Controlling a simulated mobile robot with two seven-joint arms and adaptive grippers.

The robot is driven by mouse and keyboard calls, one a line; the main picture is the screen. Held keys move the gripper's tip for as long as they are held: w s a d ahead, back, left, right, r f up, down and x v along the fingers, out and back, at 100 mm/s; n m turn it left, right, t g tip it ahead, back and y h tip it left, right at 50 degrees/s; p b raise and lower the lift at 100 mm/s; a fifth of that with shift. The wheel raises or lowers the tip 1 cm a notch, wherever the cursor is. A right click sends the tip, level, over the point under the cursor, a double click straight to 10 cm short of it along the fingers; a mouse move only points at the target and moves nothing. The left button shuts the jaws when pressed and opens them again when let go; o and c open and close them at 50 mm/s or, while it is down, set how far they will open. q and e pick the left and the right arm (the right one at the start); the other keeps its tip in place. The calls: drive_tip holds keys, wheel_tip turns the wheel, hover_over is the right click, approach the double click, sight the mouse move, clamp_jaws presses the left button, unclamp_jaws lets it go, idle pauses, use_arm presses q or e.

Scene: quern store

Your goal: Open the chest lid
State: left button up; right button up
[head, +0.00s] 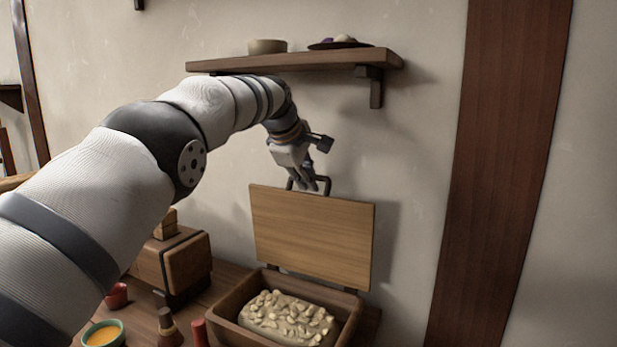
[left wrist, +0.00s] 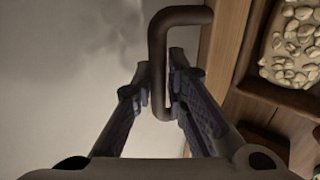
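The wooden chest (head: 225,318) stands at the lower middle of the head view. Its lid (head: 312,235) is raised, standing roughly upright at the back edge, so the chest is open. A dark bar handle (head: 327,184) is on the lid's upper edge. My left gripper (head: 307,184) is at this handle. In the left wrist view, the handle (left wrist: 180,15) passes between the fingers of the left gripper (left wrist: 158,82), which are closed in on its bar. The lid (left wrist: 226,45) shows beside it. My right gripper is in neither view.
Pale lumpy contents (head: 287,317) fill the chest. A shelf (head: 300,61) with a bowl (head: 267,46) and a plate hangs above my left arm. A wooden box (head: 178,262), a cup of orange stuff (head: 103,335) and a red cup stand left of the chest. A wooden post (head: 505,170) is at right.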

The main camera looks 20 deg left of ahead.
use_arm(q)
drive_tip(key=shift+o, duration=1.2)
drive_tip(key=shift+f, duration=0.1)
drive_tip(key=shift+s+r, duration=0.1)
drive_tip(key=shift+r, duration=0.15)
drive_tip(key=v, duration=1.1)
drive_tip(key=shift+s+r, duration=0.2)
drive_tip(key=shift+s, duration=0.05)
